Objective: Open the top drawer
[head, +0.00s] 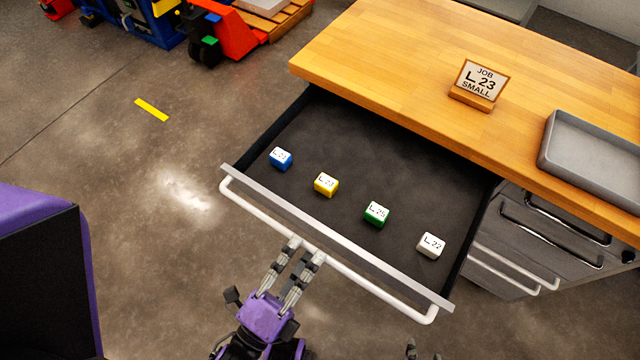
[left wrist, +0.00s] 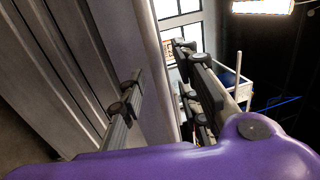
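The top drawer (head: 370,130) stands pulled far out from under the wooden worktop, with its dark inside showing. Its white bar handle (head: 360,282) runs along the front; a pale bar shows in the left wrist view (left wrist: 158,50). My left gripper (head: 305,249) is at the middle of the handle. Its two fingers are apart, and the left wrist view shows them (left wrist: 162,65) on either side of the bar. Whether they touch it is hard to tell. My right gripper (head: 424,352) shows only as two separated fingertips at the bottom edge.
Blue (head: 280,158), yellow (head: 326,184), green (head: 376,213) and white (head: 431,245) labelled blocks lie in the drawer. A job sign (head: 480,82) and grey tray (head: 595,160) sit on the worktop (head: 400,70). Other drawers (head: 550,230) are at right.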

